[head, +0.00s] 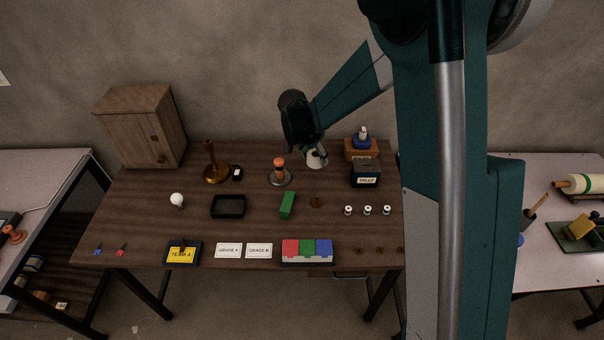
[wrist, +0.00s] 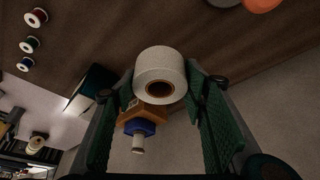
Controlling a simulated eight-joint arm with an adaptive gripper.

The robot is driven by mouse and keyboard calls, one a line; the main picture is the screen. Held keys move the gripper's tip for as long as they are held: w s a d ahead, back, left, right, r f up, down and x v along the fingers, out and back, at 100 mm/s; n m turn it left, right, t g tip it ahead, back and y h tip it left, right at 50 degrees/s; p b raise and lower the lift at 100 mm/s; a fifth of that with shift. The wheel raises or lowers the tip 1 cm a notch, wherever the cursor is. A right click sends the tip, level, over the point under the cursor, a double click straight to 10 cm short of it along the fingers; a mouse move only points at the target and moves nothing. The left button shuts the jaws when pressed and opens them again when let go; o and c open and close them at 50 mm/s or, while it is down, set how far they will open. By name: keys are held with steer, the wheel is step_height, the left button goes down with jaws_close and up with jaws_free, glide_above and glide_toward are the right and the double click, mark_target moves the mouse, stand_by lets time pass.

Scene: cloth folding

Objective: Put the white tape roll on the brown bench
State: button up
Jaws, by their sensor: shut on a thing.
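The white tape roll (head: 316,159) is between the fingers of my gripper (head: 319,152), over the back part of the brown bench (head: 145,222). In the wrist view the roll (wrist: 160,69) shows its white side and the brown core hole, with a green finger pad on each side. My gripper (wrist: 163,85) is shut on it. I cannot tell from these views how far the roll is from the bench top.
A stand with an orange knob (head: 280,172) is left of the roll. A dark tally box (head: 366,174) and a brown box with a blue top (head: 361,148) are on the right. Several small spools (head: 367,210) stand in front. The bench's left front has clear room.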

steer(key=shift+f, duration=1.8)
steer(key=shift+f+b, duration=0.5)
steer(key=shift+f, duration=1.35)
steer(key=shift+f, duration=0.2)
steer(key=o, duration=0.9)
steer(key=shift+r, duration=0.15)
steer(key=shift+p+v, duration=0.8)
steer(key=shift+v, duration=5.25)
